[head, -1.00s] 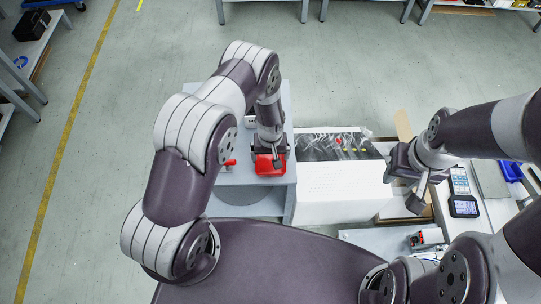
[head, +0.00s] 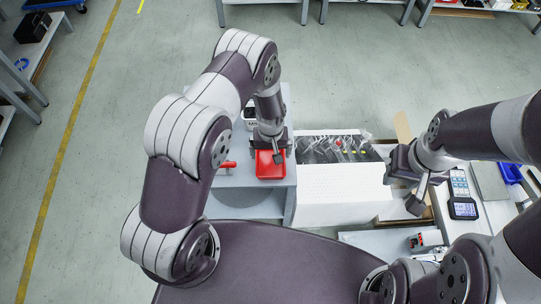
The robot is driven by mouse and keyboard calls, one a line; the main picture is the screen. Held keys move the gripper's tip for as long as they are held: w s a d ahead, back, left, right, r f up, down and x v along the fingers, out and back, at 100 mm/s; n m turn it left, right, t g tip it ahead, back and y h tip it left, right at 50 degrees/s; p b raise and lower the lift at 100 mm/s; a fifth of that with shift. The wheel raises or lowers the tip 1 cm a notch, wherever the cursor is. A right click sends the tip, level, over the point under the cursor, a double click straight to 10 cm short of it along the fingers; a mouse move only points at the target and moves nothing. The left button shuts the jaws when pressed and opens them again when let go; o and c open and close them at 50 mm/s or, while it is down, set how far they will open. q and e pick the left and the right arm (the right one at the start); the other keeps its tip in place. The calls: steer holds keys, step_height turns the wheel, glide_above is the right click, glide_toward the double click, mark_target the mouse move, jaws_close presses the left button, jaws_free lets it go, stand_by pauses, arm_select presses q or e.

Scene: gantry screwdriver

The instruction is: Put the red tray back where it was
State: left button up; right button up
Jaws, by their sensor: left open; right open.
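The red tray (head: 270,169) lies on the grey table (head: 246,203) near the middle of the head view. My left gripper (head: 271,152) is open over the tray's far edge, with its fingers pointing down. The gripper hides part of that edge, and I cannot tell whether it touches the tray. My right gripper (head: 415,193) is open and empty, to the right of a white box.
A red-handled item (head: 228,166) lies left of the tray. The large white box (head: 340,187) with bagged items on top stands right of the grey table. A handheld device (head: 463,204) lies on the right-hand bench. Open floor lies beyond the table.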

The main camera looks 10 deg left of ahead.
arm_select(q)
step_height(320, 180, up, 16)
steer(key=s+a+f+m, duration=0.1)
steer(key=a, duration=0.1)
steer(key=s+a+r+m+t, duration=0.1)
steer(key=s+a+r, duration=0.3)
steer(key=s+r, duration=0.8)
steer(key=shift+s+r+m+p, duration=0.2)
steer(key=shift+s+m+p, duration=0.15)
steer(key=shift+m, duration=0.35)
steer(key=shift+s, duration=0.1)
